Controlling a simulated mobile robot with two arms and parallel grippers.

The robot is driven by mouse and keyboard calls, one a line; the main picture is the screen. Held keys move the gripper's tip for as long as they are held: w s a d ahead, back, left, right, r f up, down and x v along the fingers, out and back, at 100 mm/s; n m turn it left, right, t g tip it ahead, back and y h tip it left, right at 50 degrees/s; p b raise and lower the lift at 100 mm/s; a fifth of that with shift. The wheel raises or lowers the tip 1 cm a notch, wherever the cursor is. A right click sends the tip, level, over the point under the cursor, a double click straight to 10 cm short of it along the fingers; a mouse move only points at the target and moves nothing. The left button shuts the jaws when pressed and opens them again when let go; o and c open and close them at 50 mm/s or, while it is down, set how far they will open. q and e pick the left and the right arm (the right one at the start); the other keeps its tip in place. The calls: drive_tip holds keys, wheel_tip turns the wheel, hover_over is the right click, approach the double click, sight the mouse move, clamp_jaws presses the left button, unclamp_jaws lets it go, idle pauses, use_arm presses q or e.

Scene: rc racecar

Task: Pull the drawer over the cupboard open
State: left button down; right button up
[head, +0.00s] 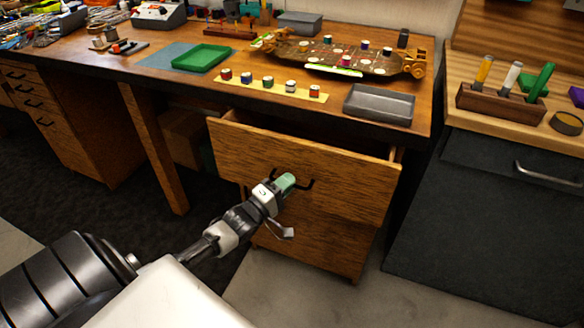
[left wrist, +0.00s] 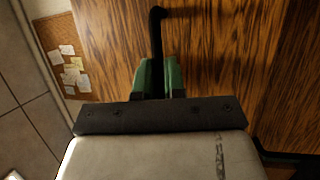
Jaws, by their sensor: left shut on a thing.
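The wooden drawer (head: 335,179) under the workbench top stands pulled out, and its rim and side walls show in the head view. Its black bar handle (head: 306,184) is on the front panel. My left gripper (head: 287,181) is at this handle, with its green fingers shut on it. In the left wrist view the green fingertips (left wrist: 158,75) close around the black handle (left wrist: 157,38) in front of the wood grain. The cupboard (head: 318,236) below the drawer has a plain wooden front and looks closed. My right gripper is not in view.
The workbench top above holds a grey tray (head: 379,104), a green tray (head: 201,58) and a wooden racecar chassis (head: 345,55). A dark cabinet (head: 490,210) stands to the right. The floor before the cupboard (head: 300,290) looks clear.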

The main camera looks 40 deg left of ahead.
use_arm(q)
drive_tip(key=s+d+p, duration=0.2)
drive_tip(key=s+p, duration=0.2)
drive_tip(key=s, duration=0.5)
drive_tip(key=s+d+p, duration=0.2)
drive_tip(key=s+p, duration=0.2)
drive_tip(key=s, duration=0.6)
drive_tip(key=shift+d, duration=0.3)
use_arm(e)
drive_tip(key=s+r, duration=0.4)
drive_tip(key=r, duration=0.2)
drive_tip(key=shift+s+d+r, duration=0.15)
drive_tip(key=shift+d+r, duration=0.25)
use_arm(q)
drive_tip(key=c, duration=1.2)
unclamp_jaws()
drive_tip(key=shift+c, duration=0.2)
drive_tip(key=shift+s, duration=0.1)
drive_tip(key=b+v, duration=0.1)
drive_tip(key=v, duration=0.9)
drive_tip(key=shift+s, duration=0.3)
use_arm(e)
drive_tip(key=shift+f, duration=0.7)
use_arm(q)
drive_tip(key=shift+a+f, duration=0.1)
